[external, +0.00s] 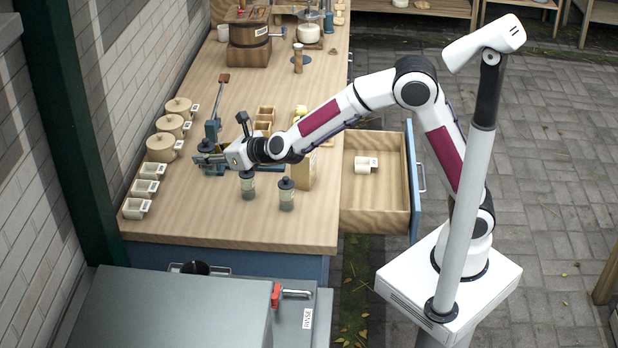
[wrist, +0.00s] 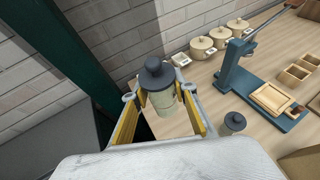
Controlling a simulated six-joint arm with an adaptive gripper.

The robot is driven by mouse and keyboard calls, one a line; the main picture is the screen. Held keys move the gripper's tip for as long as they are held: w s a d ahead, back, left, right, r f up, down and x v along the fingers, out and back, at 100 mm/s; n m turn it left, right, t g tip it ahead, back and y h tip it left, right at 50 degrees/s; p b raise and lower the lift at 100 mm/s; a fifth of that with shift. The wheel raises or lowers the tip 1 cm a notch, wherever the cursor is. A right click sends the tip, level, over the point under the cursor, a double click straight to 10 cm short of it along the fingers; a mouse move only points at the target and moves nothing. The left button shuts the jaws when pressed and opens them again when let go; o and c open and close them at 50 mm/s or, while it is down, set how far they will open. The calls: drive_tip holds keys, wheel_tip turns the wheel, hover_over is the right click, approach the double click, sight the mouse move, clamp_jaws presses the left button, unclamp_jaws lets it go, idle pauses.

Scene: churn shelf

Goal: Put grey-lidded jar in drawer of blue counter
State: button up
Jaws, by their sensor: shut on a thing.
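My gripper (external: 208,159) is over the left part of the counter, shut on a jar with a dark grey lid (wrist: 157,72) and a pale greenish body (wrist: 168,101). In the external view the held jar's lid (external: 204,146) shows just behind the fingers; its body is mostly hidden. Two similar grey-lidded jars, one nearer the gripper (external: 248,188) and one to its right (external: 286,196), stand upright on the wooden top of the blue counter (external: 225,225). The drawer (external: 378,222) on the counter's right side is pulled open. A white mug (external: 364,165) is inside it.
A blue press (wrist: 232,68) stands near the gripper, with wooden boxes (external: 264,116) beyond. A tan block (external: 305,172) stands between the jars and drawer. The drawer's front half is bare.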

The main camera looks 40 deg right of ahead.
drive_tip(key=w+d+m+h, duration=0.3)
drive_tip(key=w+m+h, duration=0.35)
drive_tip(key=w, duration=0.85)
drive_tip(key=shift+w+d+f+m+g+h, duration=0.1)
drive_tip(key=shift+d+m+g+h, duration=0.1)
drive_tip(key=shift+d+m+h, duration=0.95)
drive_tip(key=shift+w+d+f+m+g+h, duration=0.15)
drive_tip(key=shift+d+m+h, duration=0.45)
drive_tip(key=shift+d+h, duration=0.95)
drive_tip(key=shift+d+r+y, duration=0.1)
drive_tip(key=shift+d+y, duration=0.15)
wheel_tip(320, 180, down, 14)
drive_tip(key=shift+r, duration=0.25)
drive_tip(key=shift+f, duration=0.1)
